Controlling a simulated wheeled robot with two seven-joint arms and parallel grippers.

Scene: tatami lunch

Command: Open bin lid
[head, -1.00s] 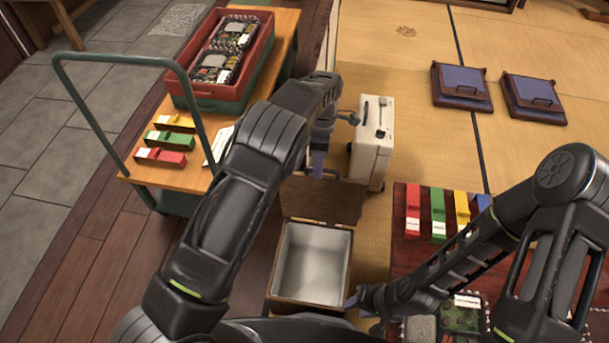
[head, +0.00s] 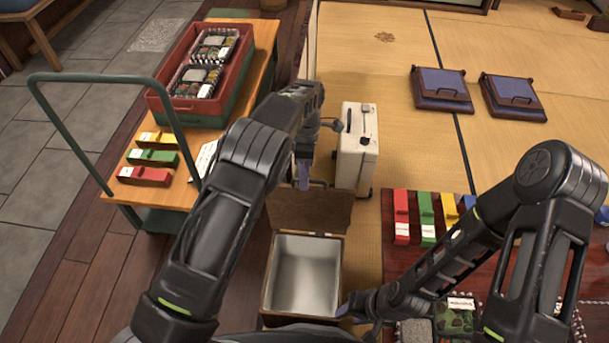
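The bin (head: 267,292) is a brown wooden box with a pale, empty-looking inside, low in the middle of the head view. Its brown lid (head: 310,212) stands raised at the far side, so the bin is open. My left gripper (head: 304,180) is at the lid's upper edge, pointing down; I cannot tell whether it touches the lid or how its fingers stand. My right gripper (head: 346,309) is beside the bin's near right edge, partly hidden by its own arm; its finger opening cannot be made out.
A cart (head: 115,203) with a red crate (head: 160,101) and coloured boxes stands left. A white suitcase (head: 357,150) stands just behind the bin. A dark low table (head: 397,262) with coloured boxes and a bento is at right. Two cushioned seats (head: 440,90) lie on open tatami.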

